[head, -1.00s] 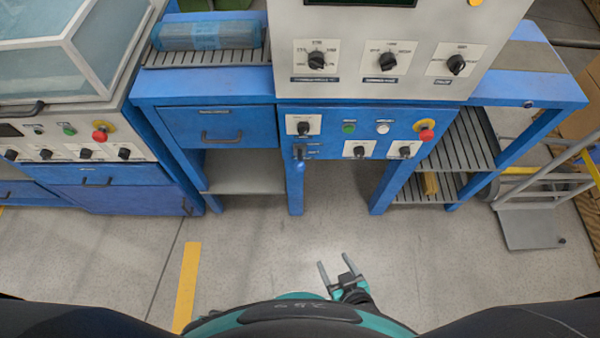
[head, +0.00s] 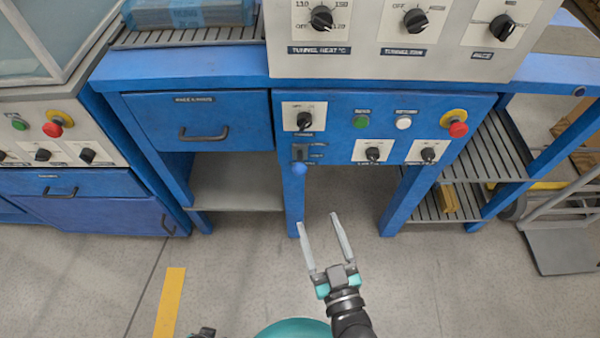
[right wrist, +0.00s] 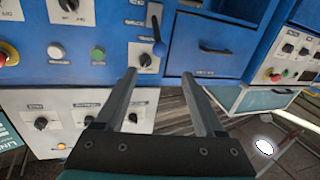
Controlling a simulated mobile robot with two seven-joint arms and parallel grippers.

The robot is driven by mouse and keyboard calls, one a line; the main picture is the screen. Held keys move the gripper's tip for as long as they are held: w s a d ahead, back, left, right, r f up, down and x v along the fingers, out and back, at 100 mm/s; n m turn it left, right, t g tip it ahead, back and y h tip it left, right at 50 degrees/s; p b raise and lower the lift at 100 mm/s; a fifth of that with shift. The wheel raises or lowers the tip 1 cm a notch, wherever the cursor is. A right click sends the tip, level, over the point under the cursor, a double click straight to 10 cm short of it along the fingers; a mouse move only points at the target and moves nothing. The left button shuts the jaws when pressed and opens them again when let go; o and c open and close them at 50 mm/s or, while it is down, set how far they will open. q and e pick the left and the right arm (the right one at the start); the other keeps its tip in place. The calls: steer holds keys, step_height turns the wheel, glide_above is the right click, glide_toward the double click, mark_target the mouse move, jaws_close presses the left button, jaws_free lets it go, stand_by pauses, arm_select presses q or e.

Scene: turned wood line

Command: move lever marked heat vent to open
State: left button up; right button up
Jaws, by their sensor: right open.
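A lever with a blue ball knob (head: 299,168) sits on the blue front panel, below a black rotary knob and above a table leg. In the head view its ball hangs at the lower end of a dark slotted plate. Small labels lie beside it, too small to read. The lever knob also shows in the right wrist view (right wrist: 159,48), beyond the fingertips. My right gripper (head: 321,222) is open and empty, below and in front of the lever, apart from it. It shows in the right wrist view (right wrist: 160,75) too. The fingers of my left gripper are not in view.
A drawer (head: 203,120) with a handle is left of the lever. A green button (head: 361,121), a white button (head: 403,122) and a red stop button (head: 457,128) are to its right. More rotary knobs are around. The floor in front is open.

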mark_target(301, 174)
steer(key=b+x, duration=0.3)
steer(key=x, duration=1)
steer(key=shift+w+a+b, duration=0.15)
steer(key=shift+w+b, duration=0.2)
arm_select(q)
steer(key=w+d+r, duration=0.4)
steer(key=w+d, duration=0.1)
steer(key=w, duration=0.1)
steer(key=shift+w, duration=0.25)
arm_select(e)
steer(key=shift+w+a, duration=0.15)
steer(key=shift+w, duration=0.55)
jaws_close()
